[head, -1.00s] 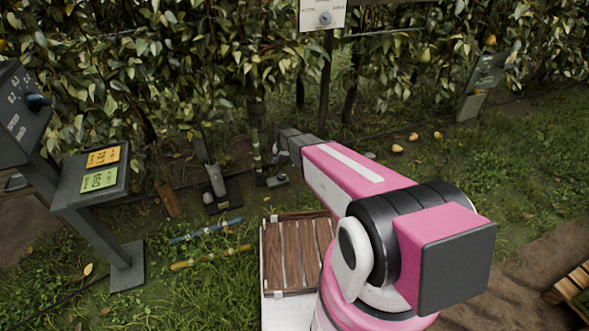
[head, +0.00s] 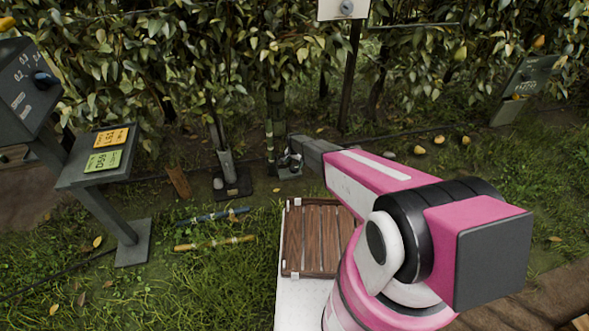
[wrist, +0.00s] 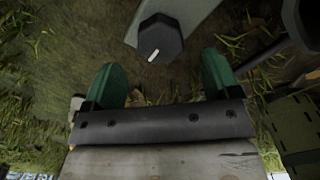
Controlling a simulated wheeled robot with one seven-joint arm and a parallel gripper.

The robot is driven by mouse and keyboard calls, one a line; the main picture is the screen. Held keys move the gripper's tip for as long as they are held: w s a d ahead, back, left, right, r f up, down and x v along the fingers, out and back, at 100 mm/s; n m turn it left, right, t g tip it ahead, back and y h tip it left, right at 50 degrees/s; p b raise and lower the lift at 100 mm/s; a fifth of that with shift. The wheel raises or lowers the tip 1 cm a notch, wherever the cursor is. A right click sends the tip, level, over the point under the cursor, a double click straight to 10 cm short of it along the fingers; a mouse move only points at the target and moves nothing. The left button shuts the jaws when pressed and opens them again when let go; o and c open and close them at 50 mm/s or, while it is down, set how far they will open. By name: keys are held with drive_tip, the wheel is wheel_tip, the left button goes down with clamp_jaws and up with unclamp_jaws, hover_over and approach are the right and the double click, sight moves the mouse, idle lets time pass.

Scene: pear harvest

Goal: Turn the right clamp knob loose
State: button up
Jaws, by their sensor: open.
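In the wrist view a dark faceted clamp knob (wrist: 160,42) with a short white mark on its face sits on a pale grey bar or bracket (wrist: 190,14). My gripper (wrist: 164,72) has two green fingers spread wide apart, with nothing between them. The knob lies just beyond the fingertips, near the middle of the gap and apart from both fingers. In the head view my gripper (head: 290,160) is low beside a thin post, just above a small grey base (head: 289,173). The knob is too small or hidden to make out there.
A second upright clamp-like device (head: 228,172) stands to the left on a dark base. A slatted wooden crate (head: 317,272) is in front. Blue (head: 214,216) and yellow (head: 215,243) rods lie on the grass. A control stand (head: 100,160) is at left. Foliage closes the back.

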sight(294, 168)
wheel_tip(294, 168, down, 5)
drive_tip(key=shift+f, duration=0.1)
drive_tip(key=c, duration=0.9)
